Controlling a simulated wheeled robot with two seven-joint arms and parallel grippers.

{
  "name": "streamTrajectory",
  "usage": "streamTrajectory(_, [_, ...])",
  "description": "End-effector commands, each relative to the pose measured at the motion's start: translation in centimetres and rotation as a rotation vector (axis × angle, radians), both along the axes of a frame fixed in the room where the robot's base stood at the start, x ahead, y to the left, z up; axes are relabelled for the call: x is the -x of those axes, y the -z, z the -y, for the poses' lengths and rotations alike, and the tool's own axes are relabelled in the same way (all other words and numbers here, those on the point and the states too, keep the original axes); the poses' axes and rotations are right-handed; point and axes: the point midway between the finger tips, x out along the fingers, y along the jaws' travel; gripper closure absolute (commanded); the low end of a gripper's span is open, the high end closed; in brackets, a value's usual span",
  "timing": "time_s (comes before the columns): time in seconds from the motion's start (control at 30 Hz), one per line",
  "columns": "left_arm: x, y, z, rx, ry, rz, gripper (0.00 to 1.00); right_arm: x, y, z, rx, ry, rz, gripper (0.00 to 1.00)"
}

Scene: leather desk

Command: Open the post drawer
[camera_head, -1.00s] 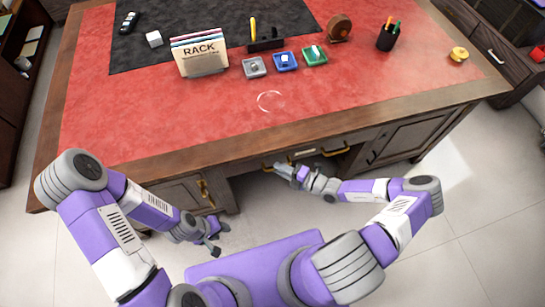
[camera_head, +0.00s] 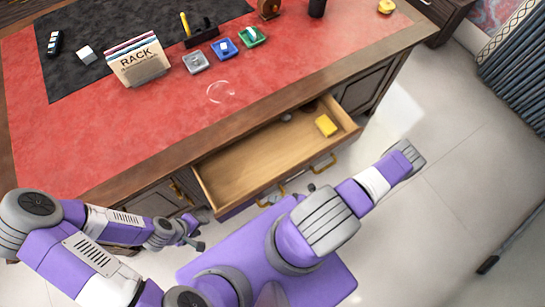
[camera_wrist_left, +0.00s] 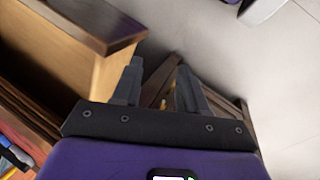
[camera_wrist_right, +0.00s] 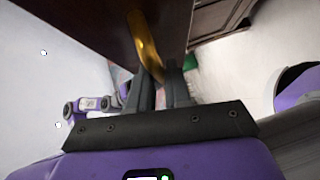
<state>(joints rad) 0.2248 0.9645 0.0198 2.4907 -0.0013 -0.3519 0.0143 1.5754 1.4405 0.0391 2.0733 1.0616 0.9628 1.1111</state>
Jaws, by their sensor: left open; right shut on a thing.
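The desk's wide middle drawer (camera_head: 240,165) is pulled out in the head view, its pale wooden inside showing. It has two brass handles on its front, a right one (camera_head: 323,163) and a left one, partly hidden by my right arm. In the right wrist view my right gripper (camera_wrist_right: 162,80) is shut on a brass handle (camera_wrist_right: 146,48) of the drawer front. In the head view that gripper is mostly hidden behind my arm. My left gripper (camera_head: 198,238) is open and empty, low beside the desk's left cupboard; its spread fingers show in the left wrist view (camera_wrist_left: 160,80).
A rack of folders (camera_head: 138,60), small coloured trays (camera_head: 224,48) and a pen holder (camera_head: 200,35) stand on the desk top.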

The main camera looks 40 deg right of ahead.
Motion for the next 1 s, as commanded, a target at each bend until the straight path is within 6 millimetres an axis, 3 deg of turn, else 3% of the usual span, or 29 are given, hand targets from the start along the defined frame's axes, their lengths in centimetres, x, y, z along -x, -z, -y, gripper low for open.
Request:
streamTrajectory(0.5, [-0.01, 0.0, 0.0, 0.0, 0.0, 0.0, 0.57, 0.67, -0.05, -0.1, 0.001, -0.006, 0.002, 1.0])
streamTrajectory(0.53, [-0.01, 0.0, 0.0, 0.0, 0.0, 0.0, 0.57, 0.66, -0.05, -0.11, 0.001, -0.006, 0.002, 0.81])
streamTrajectory(0.67, [0.0, 0.0, 0.0, 0.0, 0.0, 0.0, 0.57, 0.66, -0.03, -0.11, 0.001, -0.007, 0.002, 0.61])
streamTrajectory(1.0, [-0.01, 0.01, -0.01, 0.0, 0.0, 0.0, 0.57, 1.01, -0.03, 0.16, 0.003, -0.008, 0.0, 0.61])
